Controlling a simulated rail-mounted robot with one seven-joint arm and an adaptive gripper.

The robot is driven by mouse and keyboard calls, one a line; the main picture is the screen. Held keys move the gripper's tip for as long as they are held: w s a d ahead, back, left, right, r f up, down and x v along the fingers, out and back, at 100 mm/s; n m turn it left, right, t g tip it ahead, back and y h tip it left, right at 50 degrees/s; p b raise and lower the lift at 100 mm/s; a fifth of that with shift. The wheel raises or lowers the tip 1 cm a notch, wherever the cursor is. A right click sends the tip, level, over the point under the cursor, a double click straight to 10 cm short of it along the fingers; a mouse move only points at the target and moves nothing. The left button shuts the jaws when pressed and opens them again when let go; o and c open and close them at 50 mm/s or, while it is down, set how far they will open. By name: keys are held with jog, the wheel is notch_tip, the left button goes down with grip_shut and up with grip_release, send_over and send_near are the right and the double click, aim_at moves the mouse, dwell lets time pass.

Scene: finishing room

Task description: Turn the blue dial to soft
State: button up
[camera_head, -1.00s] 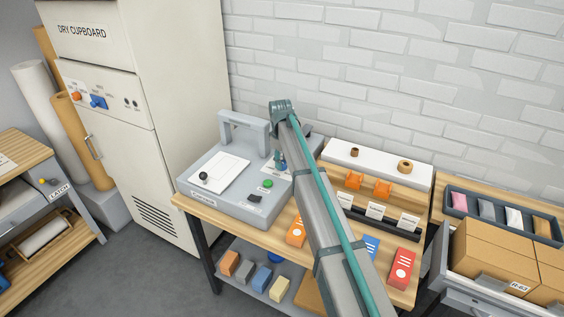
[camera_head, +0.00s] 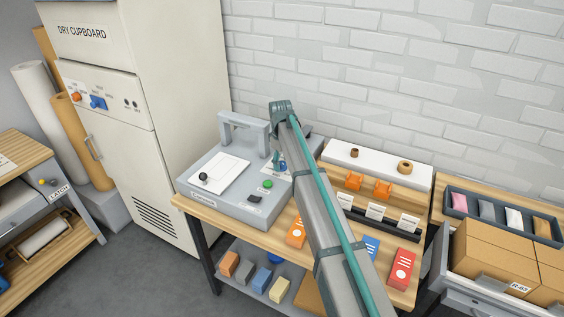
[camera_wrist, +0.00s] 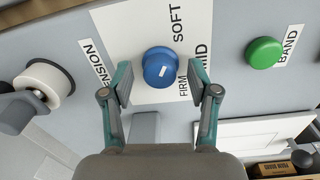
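The blue dial (camera_wrist: 160,66) is a round knob with a short white mark, on a white plate (camera_wrist: 130,25) lettered SOFT, MID and FIRM. The mark lies on the dial's lower right part in the wrist view; which word it points to I cannot tell surely. My gripper (camera_wrist: 160,86) is open, one finger on each side of the dial, with visible gaps to both. In the head view my gripper (camera_head: 277,162) is over the grey machine (camera_head: 232,205), and my arm hides most of the dial's area.
A green button (camera_wrist: 264,52) marked BAND sits to the dial's right, and a white roller-like knob (camera_wrist: 45,83) to its left. The dry cupboard (camera_head: 180,70) stands left of the machine. A rack with orange holders (camera_head: 383,188) and cards (camera_head: 375,211) stands right of my arm.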

aim_at(281, 164)
notch_tip(281, 164, up, 12)
jog(key=shift+s+a, duration=0.15)
jog(key=shift+s, duration=0.05)
dwell(0.5)
